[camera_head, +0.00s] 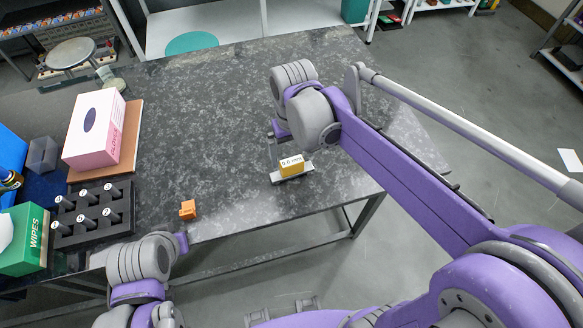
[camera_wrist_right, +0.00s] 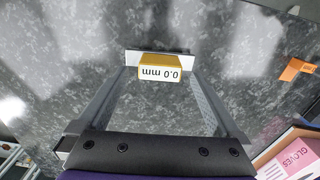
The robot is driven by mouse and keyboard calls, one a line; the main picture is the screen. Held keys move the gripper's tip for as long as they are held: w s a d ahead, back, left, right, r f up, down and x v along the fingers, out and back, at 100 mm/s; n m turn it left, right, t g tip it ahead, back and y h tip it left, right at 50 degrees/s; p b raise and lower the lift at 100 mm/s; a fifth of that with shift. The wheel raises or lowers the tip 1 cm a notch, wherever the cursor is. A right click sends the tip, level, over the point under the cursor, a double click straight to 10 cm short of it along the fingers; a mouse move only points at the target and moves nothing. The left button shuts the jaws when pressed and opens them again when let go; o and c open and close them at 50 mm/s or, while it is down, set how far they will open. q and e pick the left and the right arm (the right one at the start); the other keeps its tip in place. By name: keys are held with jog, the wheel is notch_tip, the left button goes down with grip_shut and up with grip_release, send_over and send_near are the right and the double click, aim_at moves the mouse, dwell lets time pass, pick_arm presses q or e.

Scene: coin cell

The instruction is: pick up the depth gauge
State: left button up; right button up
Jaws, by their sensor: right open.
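The depth gauge (camera_head: 291,166) has a yellow body marked "0.0 mm" on a pale grey base. It lies on the dark speckled table near its front edge. It also shows in the right wrist view (camera_wrist_right: 160,67), top centre. My right gripper (camera_head: 286,153) is open, and its fingers point at the gauge. In the wrist view, the right gripper's fingers (camera_wrist_right: 160,82) reach along both sides of the yellow body, with gaps visible; contact is not seen. My left arm is at the lower left in the head view; its gripper (camera_head: 182,243) shows only in part, fingers unclear.
A small orange block (camera_head: 188,209) sits left of the gauge near the table's edge. A black holder (camera_head: 118,226) with numbered pegs, a pink glove box (camera_head: 95,130) and a green wipes box (camera_head: 24,240) stand at the left. The table (camera_head: 200,110) is clear behind the gauge.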

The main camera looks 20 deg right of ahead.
aim_at(292, 161)
jog(key=f, duration=0.5)
jog(key=shift+w+a, duration=0.1)
jog(key=shift+w, duration=0.15)
jog(key=shift+r, duration=0.1)
jog(key=c, duration=1.4)
jog(key=shift+c, duration=0.2)
jog(key=shift+r, duration=0.15)
